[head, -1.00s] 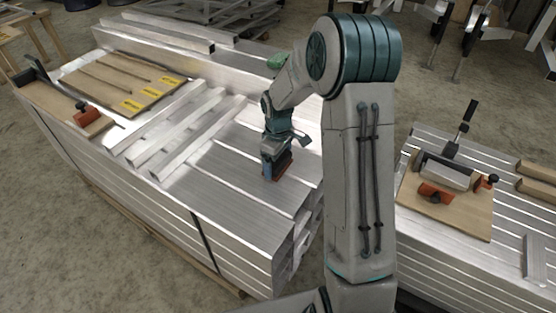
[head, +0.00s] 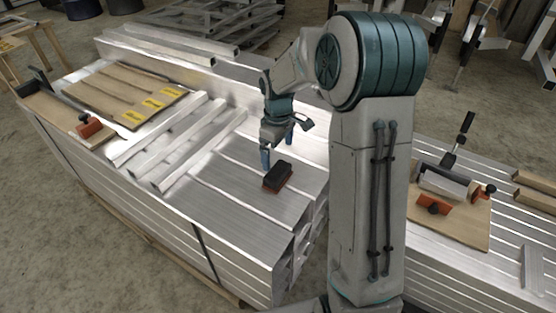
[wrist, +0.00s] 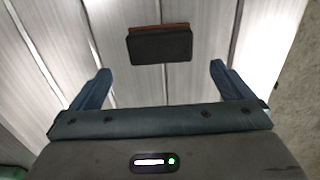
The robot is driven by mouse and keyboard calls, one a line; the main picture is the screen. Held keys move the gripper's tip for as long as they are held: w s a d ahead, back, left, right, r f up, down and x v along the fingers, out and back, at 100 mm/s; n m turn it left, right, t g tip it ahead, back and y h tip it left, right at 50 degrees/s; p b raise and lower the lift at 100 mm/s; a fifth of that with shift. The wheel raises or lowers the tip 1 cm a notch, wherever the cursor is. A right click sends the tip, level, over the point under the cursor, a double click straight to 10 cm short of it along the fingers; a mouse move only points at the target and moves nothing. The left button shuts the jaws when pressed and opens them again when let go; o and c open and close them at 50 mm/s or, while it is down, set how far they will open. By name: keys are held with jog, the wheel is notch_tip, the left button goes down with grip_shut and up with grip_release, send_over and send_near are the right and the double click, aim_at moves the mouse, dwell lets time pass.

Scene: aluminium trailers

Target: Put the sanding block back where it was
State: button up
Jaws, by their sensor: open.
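The sanding block (head: 278,176), black on top with a reddish-brown underside, lies on the flat aluminium stack (head: 225,196) near its right end. My gripper (head: 278,148) is open and empty, just behind and above the block in the head view. In the wrist view the block (wrist: 160,43) sits ahead of the two blue fingers (wrist: 158,84), centred between them and clear of both.
Loose aluminium bars (head: 175,140) lie left of the block. A board with yellow labels (head: 122,92) and an orange-handled clamp (head: 88,126) are further left. On the right stack is a wooden board (head: 470,222) with clamps. Bare metal surrounds the block.

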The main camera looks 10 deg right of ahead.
jog(key=s+r+m, duration=0.4)
jog(key=s+r, duration=0.4)
jog(key=s, duration=0.3)
jog(key=s+m+t, duration=0.1)
jog(key=s+m, duration=0.4)
jog(key=s, duration=0.8)
jog(key=shift+s+r+t, duration=0.3)
jog(key=shift+r+t, duration=0.1)
